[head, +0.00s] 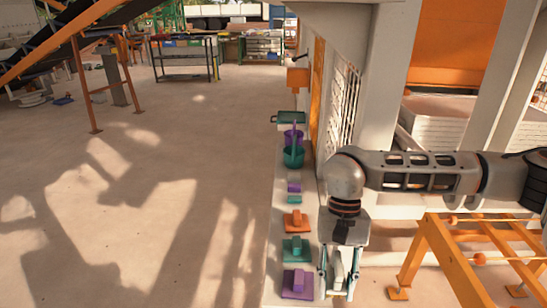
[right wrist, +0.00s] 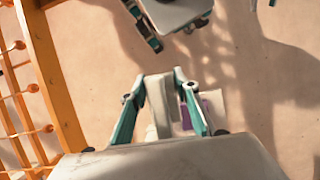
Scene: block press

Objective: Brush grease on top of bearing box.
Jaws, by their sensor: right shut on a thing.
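My right gripper (head: 338,284) hangs over the near end of a pale ledge, fingers pointing down. In the right wrist view, its teal fingers (right wrist: 160,108) are shut on a pale grey piece (right wrist: 160,92). I cannot tell whether this piece is the brush. A grey body with teal finger-like parts at the top of that view seems to be my left gripper (right wrist: 172,28); its jaw state is unclear. No bearing box or grease can be identified with certainty. A purple piece with a raised block (head: 298,283) lies just left of my right gripper.
A teal piece (head: 296,248), an orange piece (head: 296,221) and small purple and teal blocks (head: 294,187) line the ledge. Farther back stand a teal bucket (head: 293,158) and an orange box (head: 298,77). An orange frame (head: 440,262) stands right. Floor at left is open.

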